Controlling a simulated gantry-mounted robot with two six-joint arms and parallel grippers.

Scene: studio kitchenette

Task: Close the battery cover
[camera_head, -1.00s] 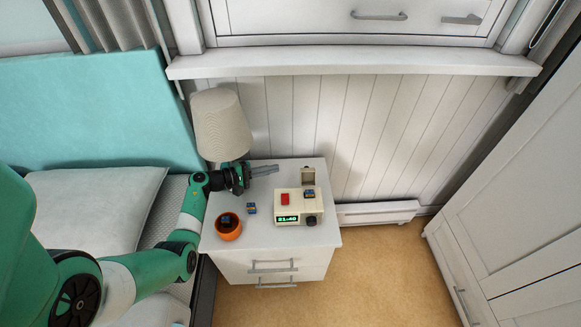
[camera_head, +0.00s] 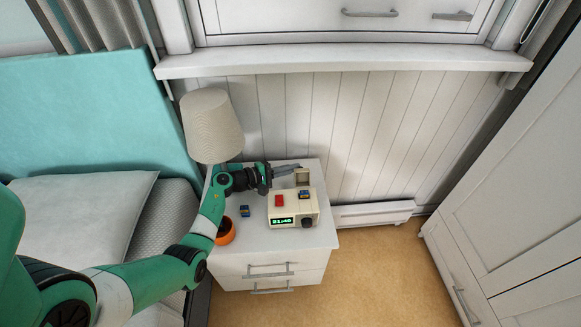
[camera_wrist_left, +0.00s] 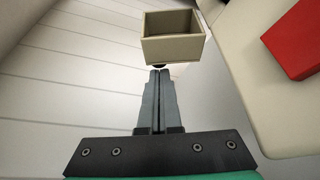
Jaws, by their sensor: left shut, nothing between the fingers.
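A cream clock (camera_head: 293,207) with a green display and a dark knob stands on the white nightstand. Its battery cover (camera_head: 302,177) stands raised at the back right edge. A blue battery (camera_head: 304,195) shows in the opening in front of the cover. My left gripper (camera_head: 298,167) is shut and empty, behind the clock, its tips close to the cover. In the left wrist view the cover (camera_wrist_left: 172,49) looks like a shallow open box just beyond the gripper tips (camera_wrist_left: 159,73). I cannot tell whether they touch. My right gripper is not in view.
A red button (camera_head: 279,201) is on top of the clock. A loose blue battery (camera_head: 244,211) lies on the nightstand (camera_head: 262,237), left of the clock. An orange bowl (camera_head: 227,236) is partly hidden by my arm. A lamp (camera_head: 211,125) stands at the back left.

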